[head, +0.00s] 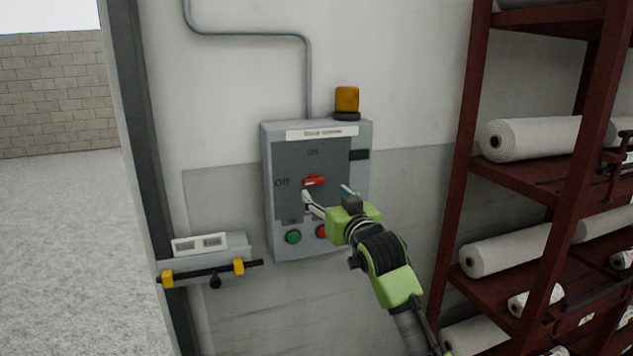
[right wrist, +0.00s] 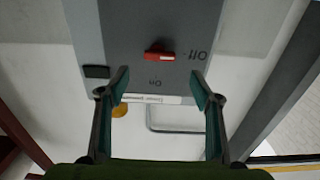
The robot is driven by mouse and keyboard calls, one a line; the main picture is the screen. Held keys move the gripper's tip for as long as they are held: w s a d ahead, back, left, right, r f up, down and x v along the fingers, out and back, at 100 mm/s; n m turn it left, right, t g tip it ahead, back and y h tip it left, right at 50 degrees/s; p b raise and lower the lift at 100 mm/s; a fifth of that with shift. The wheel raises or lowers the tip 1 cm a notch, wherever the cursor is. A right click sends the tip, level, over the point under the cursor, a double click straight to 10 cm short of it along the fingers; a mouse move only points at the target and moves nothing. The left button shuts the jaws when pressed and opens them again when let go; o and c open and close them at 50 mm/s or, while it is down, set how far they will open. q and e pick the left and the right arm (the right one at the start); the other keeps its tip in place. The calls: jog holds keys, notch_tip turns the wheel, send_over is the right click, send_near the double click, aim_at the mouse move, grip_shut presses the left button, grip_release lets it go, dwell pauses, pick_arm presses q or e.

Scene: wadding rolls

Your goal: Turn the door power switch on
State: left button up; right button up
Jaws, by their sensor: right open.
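The red door power switch (head: 314,181) is a rotary handle on a grey control box (head: 268,215) on the wall. It lies horizontal, its pale-marked end towards the "Off" label at the left; "ON" stands above it. It also shows in the right wrist view (right wrist: 157,56), pointing to "Off". My right gripper (head: 327,195) is open and empty in front of the box, just below the switch in the head view. In the right wrist view its fingers (right wrist: 160,82) stand apart, with the switch beyond the gap; no contact shows. My left gripper is not in view.
Green (head: 293,237) and red (head: 321,231) buttons sit low on the box. An amber lamp (head: 347,99) is on top. A dark red rack (head: 470,120) with wadding rolls (head: 530,139) stands at the right. A black bar with yellow brackets (head: 215,270) is at lower left.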

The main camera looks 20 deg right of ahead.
aim_at(314, 182)
jog(key=shift+w+p, duration=0.9)
jog(key=shift+w, duration=3.05)
jog(key=c, duration=1.1)
